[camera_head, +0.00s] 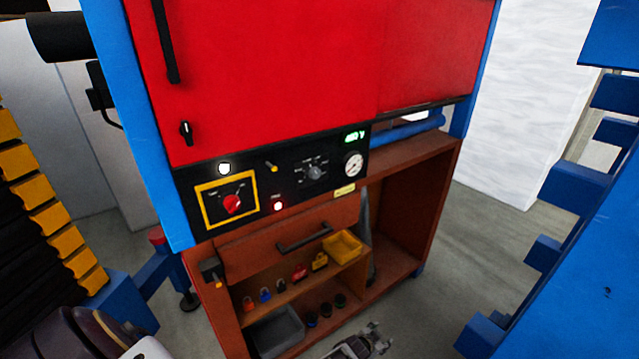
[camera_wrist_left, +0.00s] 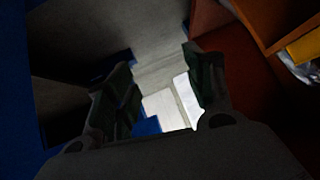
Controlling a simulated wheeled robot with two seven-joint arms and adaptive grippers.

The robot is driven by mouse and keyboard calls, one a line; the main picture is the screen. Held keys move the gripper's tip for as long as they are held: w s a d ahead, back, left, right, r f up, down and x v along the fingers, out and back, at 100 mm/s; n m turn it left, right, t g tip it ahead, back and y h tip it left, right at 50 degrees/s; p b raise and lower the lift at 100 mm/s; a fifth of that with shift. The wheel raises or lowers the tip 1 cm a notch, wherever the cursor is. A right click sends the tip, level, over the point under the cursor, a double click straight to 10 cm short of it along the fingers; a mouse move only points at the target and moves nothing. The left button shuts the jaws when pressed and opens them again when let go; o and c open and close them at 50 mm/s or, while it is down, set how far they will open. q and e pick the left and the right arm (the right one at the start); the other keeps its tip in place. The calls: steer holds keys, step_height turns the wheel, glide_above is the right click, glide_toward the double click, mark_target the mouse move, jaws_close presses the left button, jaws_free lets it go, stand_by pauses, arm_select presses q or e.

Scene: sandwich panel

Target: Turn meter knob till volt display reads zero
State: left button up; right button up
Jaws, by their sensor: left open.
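The black control panel carries a dark round meter knob (camera_head: 315,172) with small markings around it. The volt display (camera_head: 355,137) above right of it shows lit green characters ending in V; the digits look non-zero but are too small to read surely. My left gripper (camera_head: 383,338) is low at the bottom edge in the head view, in front of the cabinet and well below the knob, touching nothing visible. In the left wrist view, its two fingers (camera_wrist_left: 160,92) stand apart with nothing between them. My right gripper is out of view.
The panel also has a red rotary switch (camera_head: 232,203) in a yellow frame, a round gauge (camera_head: 353,164) and lamps. Below are a drawer handle (camera_head: 304,237) and shelves with padlocks and a yellow bin (camera_head: 342,245). A blue structure (camera_head: 575,240) stands at right; floor lies between.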

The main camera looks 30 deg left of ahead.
arm_select(q)
steer(key=w+d+r+m+t+y+b, duration=0.1)
steer(key=w+r+t, duration=0.1)
steer(key=w+r, duration=0.5)
steer(key=w+d+r+m+t, duration=0.1)
steer(key=w+r, duration=0.1)
steer(key=r, duration=1)
steer(key=w+d+r+t+y+b, duration=0.1)
steer(key=w+d+r+t, duration=0.1)
steer(key=w+r, duration=0.5)
steer(key=s+a+r+n+y, duration=0.2)
steer(key=s+a+r+y, duration=0.15)
steer(key=r, duration=0.55)
steer(key=s+a+r+n+y, duration=0.2)
steer(key=a+r+y, duration=0.15)
steer(key=r, duration=0.55)
steer(key=s+a+r+n+y, duration=0.1)
steer(key=s+a+r+y, duration=0.25)
steer(key=r, duration=0.55)
steer(key=s+a+r+n+g+y, duration=0.3)
steer(key=s+a+n+g+y, duration=0.2)
steer(key=s+a+n, duration=0.4)
steer(key=shift+s+r+n+g, duration=0.2)
steer(key=shift+n+g, duration=0.2)
steer(key=shift+g, duration=0.2)
steer(key=shift+w+y, duration=0.1)
steer(key=shift+y, duration=0.15)
